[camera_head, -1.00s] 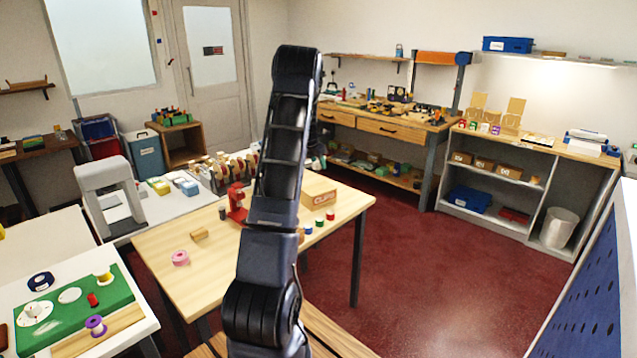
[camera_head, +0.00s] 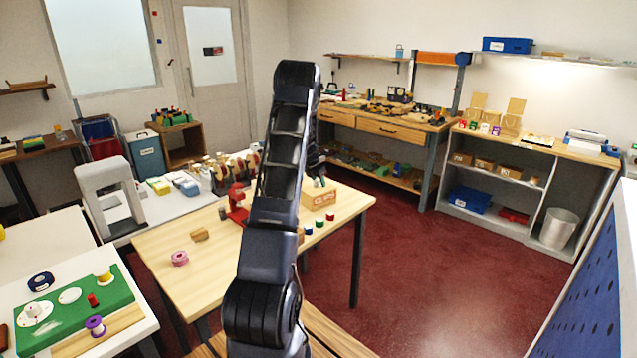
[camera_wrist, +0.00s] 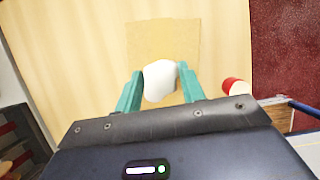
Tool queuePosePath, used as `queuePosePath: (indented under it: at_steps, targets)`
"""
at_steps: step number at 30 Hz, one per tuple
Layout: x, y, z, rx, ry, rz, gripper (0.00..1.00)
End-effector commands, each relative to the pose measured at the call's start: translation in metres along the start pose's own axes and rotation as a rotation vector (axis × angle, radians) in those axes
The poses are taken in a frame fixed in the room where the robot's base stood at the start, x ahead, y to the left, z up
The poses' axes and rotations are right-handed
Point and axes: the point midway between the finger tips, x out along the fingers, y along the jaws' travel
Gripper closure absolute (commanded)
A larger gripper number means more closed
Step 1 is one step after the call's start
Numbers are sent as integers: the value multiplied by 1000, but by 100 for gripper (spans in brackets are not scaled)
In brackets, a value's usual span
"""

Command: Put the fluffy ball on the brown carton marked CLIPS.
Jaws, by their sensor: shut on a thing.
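The brown carton (camera_head: 312,199) stands on the wooden table, its CLIPS lettering partly covered in the head view. In the wrist view its flat tan top (camera_wrist: 150,38) lies beyond my fingertips. The fluffy ball (camera_wrist: 160,82) is white and sits between the two teal fingers of my gripper (camera_wrist: 161,84), which is shut on it. The ball appears over the near part of the carton top; I cannot tell whether it touches. In the head view my gripper is mostly hidden behind my arm, and the ball is not clear there.
Small colored spools (camera_head: 319,222) stand in front of the carton; one red-and-white cylinder (camera_wrist: 236,88) is right of my fingers. The table's front middle is clear.

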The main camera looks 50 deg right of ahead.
Motion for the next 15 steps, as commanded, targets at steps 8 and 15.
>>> queuePosePath:
  at_steps: [8,15]
  targets:
    - [3,0,-1,0,0,0,45]
    - [2,0,-1,0,0,0,39]
